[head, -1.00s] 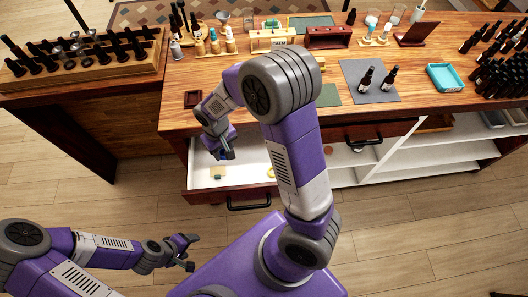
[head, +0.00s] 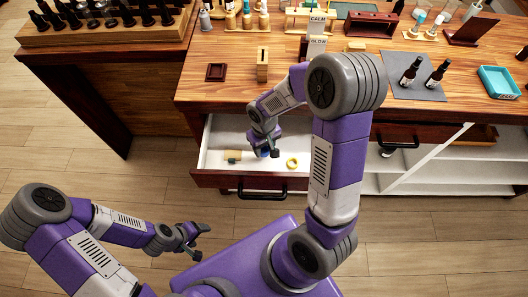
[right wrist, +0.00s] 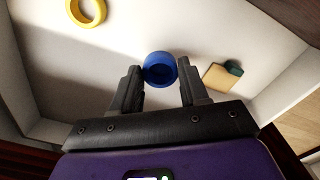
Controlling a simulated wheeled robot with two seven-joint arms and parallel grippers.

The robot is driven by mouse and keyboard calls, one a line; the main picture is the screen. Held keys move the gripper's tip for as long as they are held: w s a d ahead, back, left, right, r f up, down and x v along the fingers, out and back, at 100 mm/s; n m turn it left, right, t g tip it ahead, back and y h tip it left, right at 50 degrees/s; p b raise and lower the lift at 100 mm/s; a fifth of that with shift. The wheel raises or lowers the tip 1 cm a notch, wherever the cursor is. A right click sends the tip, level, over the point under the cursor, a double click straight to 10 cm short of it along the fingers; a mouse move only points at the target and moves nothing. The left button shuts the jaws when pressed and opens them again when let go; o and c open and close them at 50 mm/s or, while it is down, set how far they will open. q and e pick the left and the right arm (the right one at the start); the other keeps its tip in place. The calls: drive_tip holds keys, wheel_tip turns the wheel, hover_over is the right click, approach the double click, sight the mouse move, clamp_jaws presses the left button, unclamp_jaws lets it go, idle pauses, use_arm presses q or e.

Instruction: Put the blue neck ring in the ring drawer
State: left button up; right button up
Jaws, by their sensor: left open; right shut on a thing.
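The blue neck ring (right wrist: 160,68) shows between the fingertips of my right gripper in the right wrist view. My right gripper (head: 267,151) is shut on it, over the inside of the open drawer (head: 225,131) in the head view. The drawer is pulled out, with a white inside and a wooden front with a dark handle. Whether the ring touches the drawer floor, I cannot tell. My left gripper (head: 196,240) is open and empty, low at the left, away from the drawer.
In the drawer lie a yellow ring (head: 292,163) and a small tan block with a green end (head: 233,156), with bare floor between them. The drawer walls stand around the right gripper. Bottles and stands crowd the tabletop (head: 225,92) above.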

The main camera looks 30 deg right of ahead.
sight(264, 152)
drive_tip(key=shift+f+b, duration=0.5)
drive_tip(key=shift+f, duration=1.25)
drive_tip(key=shift+f, duration=0.1)
drive_tip(key=o, duration=1.2)
drive_tip(key=shift+c, duration=0.2)
wheel_tip(264, 152, up, 12)
drive_tip(key=p, duration=0.3)
drive_tip(key=shift+p, duration=0.35)
